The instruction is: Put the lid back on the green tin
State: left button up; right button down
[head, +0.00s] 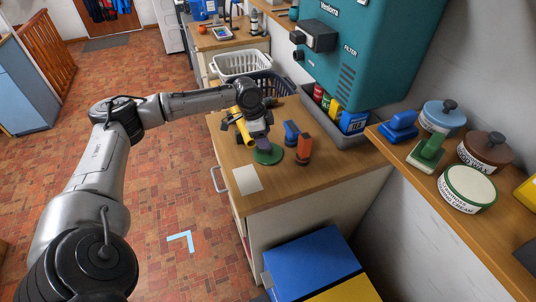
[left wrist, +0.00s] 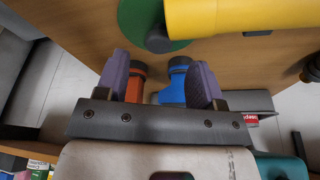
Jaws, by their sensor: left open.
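The green lid (head: 270,156) is a flat round disc lying on the wooden counter. My left gripper (head: 263,143) is over the counter, right by the lid. Its purple fingers (left wrist: 162,68) are apart with nothing held between them. My right gripper is not in view.
The yellow cylinder (head: 243,128) is close left of my gripper. Blue (head: 291,133) and orange (head: 304,148) objects stand close right of the lid. A white sheet (head: 247,179) lies in front.

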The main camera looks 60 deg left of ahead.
aim_at(268, 150)
pick_arm(q)
jog(key=shift+b+x, duration=0.85)
jog(key=shift+x, duration=1.75)
jog(key=shift+s+d, duration=0.1)
jog(key=shift+c, duration=0.6)
jog(key=c, duration=0.9)
jog(key=shift+c, duration=0.2)
jog(key=shift+r, duration=0.1)
